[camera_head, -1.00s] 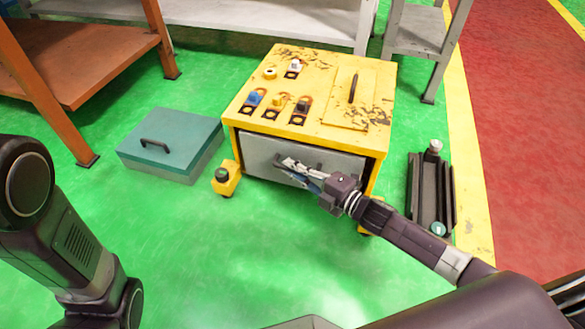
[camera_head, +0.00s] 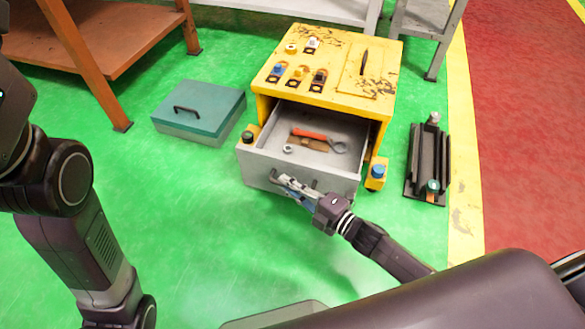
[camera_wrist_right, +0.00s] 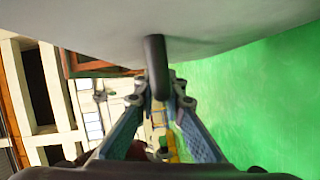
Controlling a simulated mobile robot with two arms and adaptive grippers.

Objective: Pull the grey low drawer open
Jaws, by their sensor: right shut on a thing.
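The grey low drawer (camera_head: 262,172) of the yellow cabinet (camera_head: 340,97) stands pulled out toward me in the head view. Inside it lie a red-handled tool (camera_head: 309,134), a brown piece (camera_head: 314,144) and a small nut-like ring (camera_head: 288,149). My right gripper (camera_head: 285,181) is at the drawer's front face, shut on the drawer's dark handle. In the right wrist view, the handle (camera_wrist_right: 156,62) runs between the two fingers, with the grey drawer front (camera_wrist_right: 230,25) above. Only my left arm shows at the left of the head view; its gripper is outside the picture.
A teal box (camera_head: 200,110) with a black handle sits on the green floor left of the cabinet. A dark rack (camera_head: 428,160) stands at the right. An orange table (camera_head: 110,42) is at the upper left. The floor before the drawer is clear.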

